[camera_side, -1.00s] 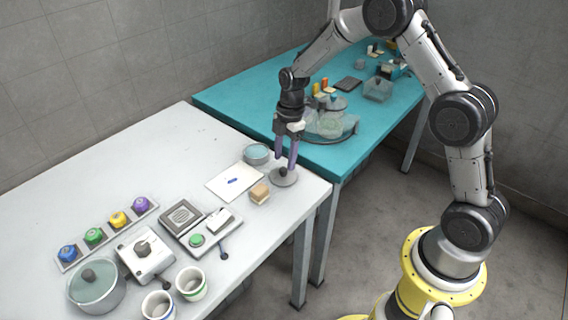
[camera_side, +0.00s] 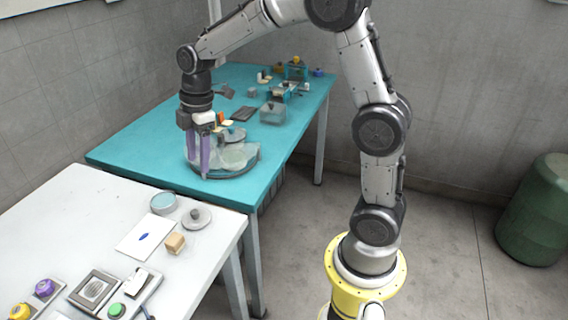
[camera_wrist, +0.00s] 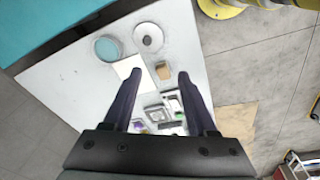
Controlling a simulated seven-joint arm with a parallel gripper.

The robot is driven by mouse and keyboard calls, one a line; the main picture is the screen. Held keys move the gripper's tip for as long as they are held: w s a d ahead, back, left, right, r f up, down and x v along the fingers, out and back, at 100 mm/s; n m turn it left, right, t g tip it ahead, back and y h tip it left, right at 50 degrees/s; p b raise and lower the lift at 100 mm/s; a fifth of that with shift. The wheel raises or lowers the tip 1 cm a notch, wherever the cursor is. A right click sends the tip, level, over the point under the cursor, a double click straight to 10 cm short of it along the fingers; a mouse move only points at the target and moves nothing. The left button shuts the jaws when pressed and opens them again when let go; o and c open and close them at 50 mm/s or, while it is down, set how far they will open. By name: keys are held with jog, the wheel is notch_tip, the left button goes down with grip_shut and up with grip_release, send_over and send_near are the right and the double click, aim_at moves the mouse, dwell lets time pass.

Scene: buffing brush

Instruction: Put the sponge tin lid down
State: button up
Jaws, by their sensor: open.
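The sponge tin lid (camera_side: 197,218), a grey disc with a dark knob, lies flat on the white table near its far right corner. In the wrist view the lid (camera_wrist: 148,38) is at the top centre. The round tin (camera_side: 163,203) stands open beside it with a blue-teal top; it also shows in the wrist view (camera_wrist: 108,48). My gripper (camera_side: 200,172) is raised clear of the lid, with its purple fingers pointing down. In the wrist view my gripper (camera_wrist: 156,76) has its fingers wide apart, with nothing held between them.
A white sheet with a blue mark (camera_side: 146,237) and a tan block (camera_side: 175,243) lie near the lid. The teal table (camera_side: 130,155) behind carries clear vessels on a round tray (camera_side: 240,173). Several devices and coloured knobs stand at the near left.

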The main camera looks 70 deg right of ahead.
jog(key=s+a+r+m+t, duration=0.1)
jog(key=s+m, duration=0.5)
jog(key=s, duration=0.6)
jog(key=s+a+r+m+t+h, duration=0.1)
jog(key=s+m, duration=0.5)
jog(key=s, duration=0.6)
notch_tip(320, 180, up, 4)
jog(key=shift+a+f+m+t, duration=0.1)
jog(key=shift+a+m+t, duration=0.35)
jog(key=shift+t, duration=0.75)
